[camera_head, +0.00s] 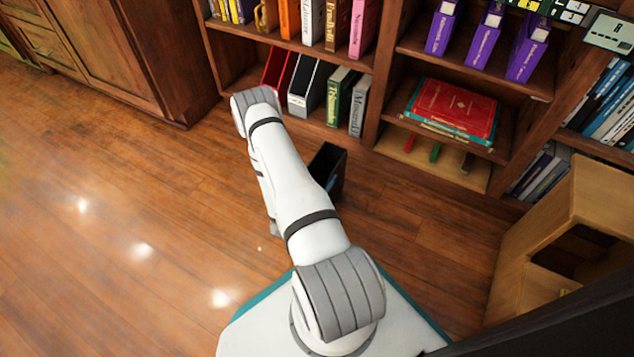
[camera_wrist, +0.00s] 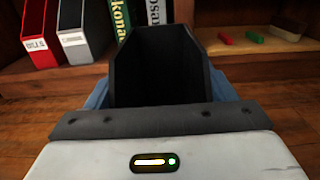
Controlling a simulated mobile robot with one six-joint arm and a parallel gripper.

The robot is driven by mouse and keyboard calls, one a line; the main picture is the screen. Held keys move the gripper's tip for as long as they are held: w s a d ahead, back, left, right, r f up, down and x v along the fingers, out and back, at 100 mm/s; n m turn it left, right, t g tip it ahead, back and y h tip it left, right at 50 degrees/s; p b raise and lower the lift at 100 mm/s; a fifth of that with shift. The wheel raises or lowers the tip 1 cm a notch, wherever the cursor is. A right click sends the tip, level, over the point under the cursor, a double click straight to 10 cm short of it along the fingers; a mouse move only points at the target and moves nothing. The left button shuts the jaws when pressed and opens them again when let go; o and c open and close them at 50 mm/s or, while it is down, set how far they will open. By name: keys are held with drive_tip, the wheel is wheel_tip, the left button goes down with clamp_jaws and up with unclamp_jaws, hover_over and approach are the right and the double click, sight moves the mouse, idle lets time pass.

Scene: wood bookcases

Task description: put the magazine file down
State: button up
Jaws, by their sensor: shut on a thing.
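A black magazine file (camera_head: 327,167) is in front of the bookcase in the head view, partly hidden behind my arm. In the wrist view the black magazine file (camera_wrist: 158,75) stands upright, its open side showing. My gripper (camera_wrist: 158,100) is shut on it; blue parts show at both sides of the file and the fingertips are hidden. I cannot tell whether the file's base touches the floor.
The bookcase's bottom shelf holds a red file (camera_head: 277,68), a black-and-white file (camera_head: 303,88), a green book (camera_head: 336,96) and a grey book (camera_head: 360,105). Red books (camera_head: 454,108) lie stacked to the right. A wooden unit (camera_head: 545,225) stands at right. The wood floor (camera_head: 120,210) at left is clear.

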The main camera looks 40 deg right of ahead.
drive_tip(key=shift+f, duration=0.4)
drive_tip(key=o, duration=1.5)
drive_tip(key=shift+f, duration=0.1)
drive_tip(key=shift+o, duration=0.2)
